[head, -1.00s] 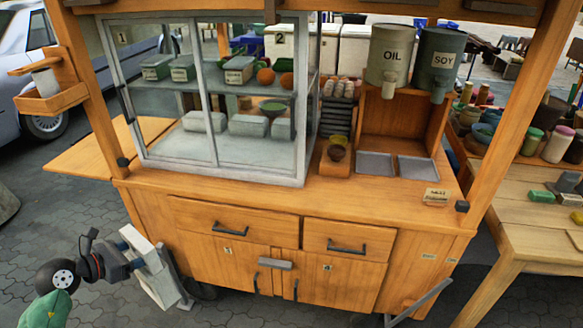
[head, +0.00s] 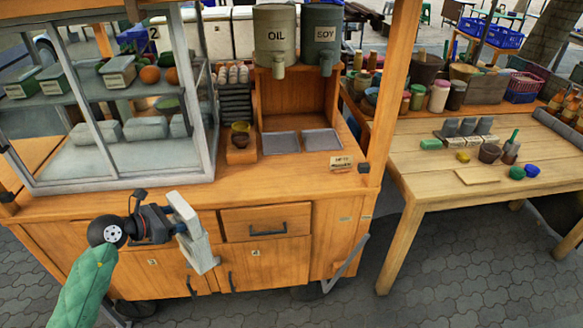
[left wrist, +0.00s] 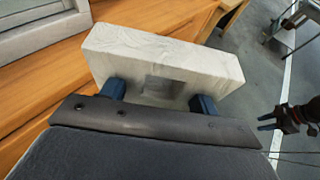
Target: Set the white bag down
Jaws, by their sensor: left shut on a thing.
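The white bag (head: 190,228) is a pale, block-like packet with a wrinkled surface. My left gripper (head: 177,230) is shut on it and holds it in the air in front of the cart's drawers. In the left wrist view, the bag (left wrist: 165,50) sits between the two blue fingers of my left gripper (left wrist: 157,97), with the orange cart wood behind it. My right gripper (left wrist: 267,121) shows small at the right edge of the left wrist view, empty, with its fingers apart. It is out of the head view.
The wooden cart counter (head: 290,175) carries a glass case (head: 110,150), two metal trays (head: 281,143) and OIL and SOY dispensers (head: 276,35). A wooden table (head: 420,180) at the right holds cups, bowls and small blocks. Its front left part is bare.

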